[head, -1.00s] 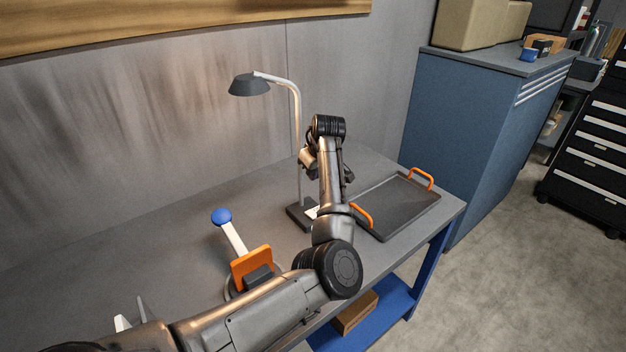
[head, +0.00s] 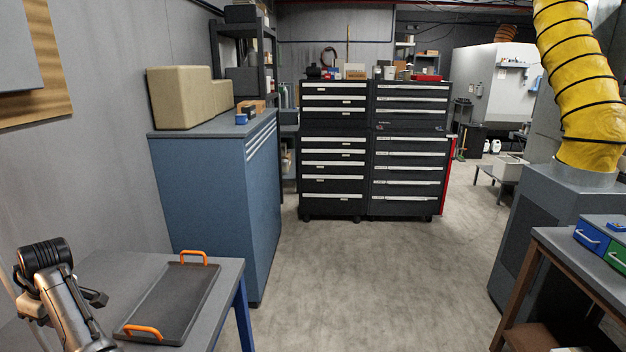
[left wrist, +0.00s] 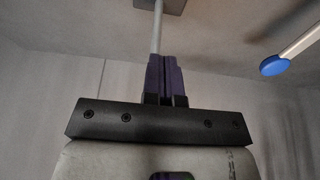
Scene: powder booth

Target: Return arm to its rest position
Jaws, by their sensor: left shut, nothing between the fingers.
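My left arm comes in at the lower left of the head view, over the grey table (head: 222,290). Its gripper cannot be made out there. In the left wrist view my left gripper (left wrist: 166,75) has its purple fingers together, with nothing between them. A pale lamp post (left wrist: 157,30) rises behind the fingertips in that view, up to a dark block at the top edge. I cannot tell the gap between fingers and post. A blue-knobbed lever (left wrist: 275,65) is at the upper right, apart from the fingers. My right gripper is not in view.
A dark tray (head: 172,300) with orange handles lies on the table beside my left arm. A blue cabinet (head: 205,200) stands behind the table, carrying tan boxes (head: 180,97). Black drawer cabinets (head: 333,150) stand farther back. A bench (head: 570,255) is at right. The middle floor is clear.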

